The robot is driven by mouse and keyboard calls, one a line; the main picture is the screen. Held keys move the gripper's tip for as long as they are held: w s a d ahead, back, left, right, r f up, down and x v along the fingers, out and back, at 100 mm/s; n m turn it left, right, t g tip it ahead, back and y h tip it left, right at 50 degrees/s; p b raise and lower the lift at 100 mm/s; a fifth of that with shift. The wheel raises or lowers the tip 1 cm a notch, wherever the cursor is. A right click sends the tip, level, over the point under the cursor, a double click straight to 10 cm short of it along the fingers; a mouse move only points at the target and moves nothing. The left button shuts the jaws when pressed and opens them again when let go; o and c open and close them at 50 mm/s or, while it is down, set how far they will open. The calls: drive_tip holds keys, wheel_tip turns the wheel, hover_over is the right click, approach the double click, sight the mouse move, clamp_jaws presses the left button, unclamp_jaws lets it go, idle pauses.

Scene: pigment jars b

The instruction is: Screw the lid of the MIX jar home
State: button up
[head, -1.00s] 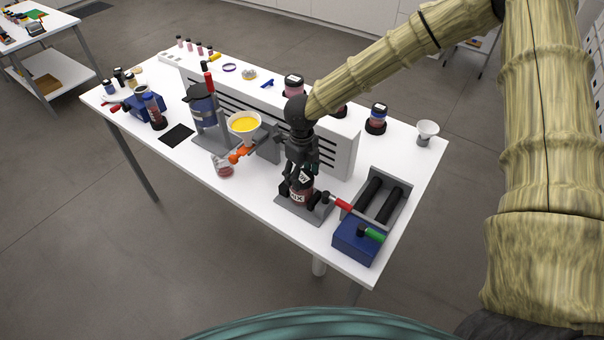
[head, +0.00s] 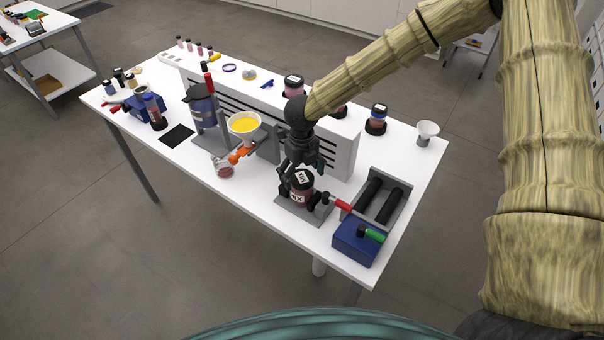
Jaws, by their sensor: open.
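The MIX jar (head: 297,198) stands upright in a grey holder (head: 313,216) with a red-handled clamp (head: 340,204) at its right, near the front of the white table. Its dark lid (head: 302,178), with a white label on top, sits on the jar. I cannot tell from here how tightly the lid is seated. My gripper (head: 302,171) is open and points down just above and behind the lid, its fingers spread apart. It holds nothing. Whether a finger touches the lid is hard to tell.
A grey roller unit (head: 400,207) and a blue box with a green handle (head: 356,240) stand at the right. A slotted white panel (head: 340,151) stands behind the jar. A funnel of yellow powder (head: 244,123) is at the left. The table's front edge is close.

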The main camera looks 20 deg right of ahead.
sight(302, 177)
wheel_tip(302, 177, up, 12)
idle(0.8)
